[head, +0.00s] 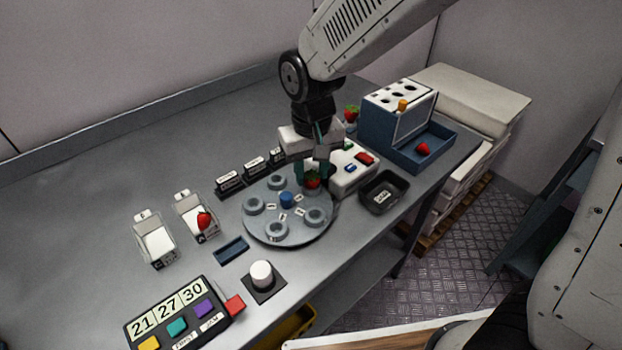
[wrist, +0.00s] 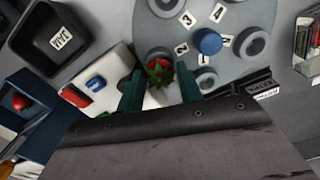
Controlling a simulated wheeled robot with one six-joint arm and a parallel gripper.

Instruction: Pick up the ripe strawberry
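A red strawberry with a green leafy top (wrist: 160,72) sits at a holder on the grey round turntable (wrist: 165,23). It also shows in the head view (head: 312,180), partly covered by my gripper. My gripper (wrist: 160,90) is over the turntable's edge, its two dark green fingers apart, one on each side of the strawberry. I cannot tell whether the fingers touch it. Other strawberries show in the head view: one on a white tray at left (head: 204,220), one behind my gripper (head: 351,113), and one in the blue bin (head: 423,148).
A black tray labelled JAM (head: 384,192) stands right of the turntable. A white box with coloured buttons (head: 352,172) is close to my gripper. A blue holed rack (head: 385,118) stands behind. A white knob (head: 261,274) and number panel (head: 178,313) are in front.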

